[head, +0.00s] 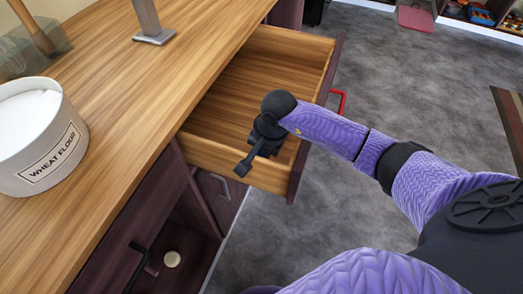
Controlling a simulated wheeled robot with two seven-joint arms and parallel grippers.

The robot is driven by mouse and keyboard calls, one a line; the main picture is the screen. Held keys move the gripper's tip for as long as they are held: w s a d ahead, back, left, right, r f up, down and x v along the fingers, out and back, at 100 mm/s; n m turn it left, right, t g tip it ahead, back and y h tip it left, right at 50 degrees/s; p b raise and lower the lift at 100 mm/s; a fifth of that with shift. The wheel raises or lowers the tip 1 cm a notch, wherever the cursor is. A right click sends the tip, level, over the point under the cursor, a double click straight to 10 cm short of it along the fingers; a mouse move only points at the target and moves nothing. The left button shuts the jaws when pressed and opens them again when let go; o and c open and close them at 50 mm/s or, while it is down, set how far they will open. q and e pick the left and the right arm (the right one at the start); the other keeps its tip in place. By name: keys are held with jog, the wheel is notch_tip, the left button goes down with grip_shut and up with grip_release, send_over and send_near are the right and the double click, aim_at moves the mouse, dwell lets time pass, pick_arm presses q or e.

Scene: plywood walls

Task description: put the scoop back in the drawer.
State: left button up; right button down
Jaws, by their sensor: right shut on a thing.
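The drawer (237,108) is pulled open under the counter and its visible wooden inside looks empty. My right gripper (245,165) is over the near side of the drawer, at its side wall. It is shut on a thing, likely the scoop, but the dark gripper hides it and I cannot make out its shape. I cannot tell if the gripper touches the drawer wall. My left gripper is not in view.
A tub labelled wheat flour (40,140) stands on the wooden counter (120,105). A grey metal stand (152,28) is farther back. A red handle (341,101) sits on the drawer front. A dark cabinet (130,225) lies below the counter. Grey floor (400,75) is open to the right.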

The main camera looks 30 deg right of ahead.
jog(key=shift+f, duration=0.15)
jog(key=c, duration=0.5)
grip_release()
jog(key=shift+c, duration=0.2)
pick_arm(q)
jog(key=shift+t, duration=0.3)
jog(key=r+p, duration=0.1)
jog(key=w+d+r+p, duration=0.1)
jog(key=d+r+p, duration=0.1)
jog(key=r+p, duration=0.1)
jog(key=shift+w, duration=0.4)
pick_arm(e)
jog(key=v, duration=1.2)
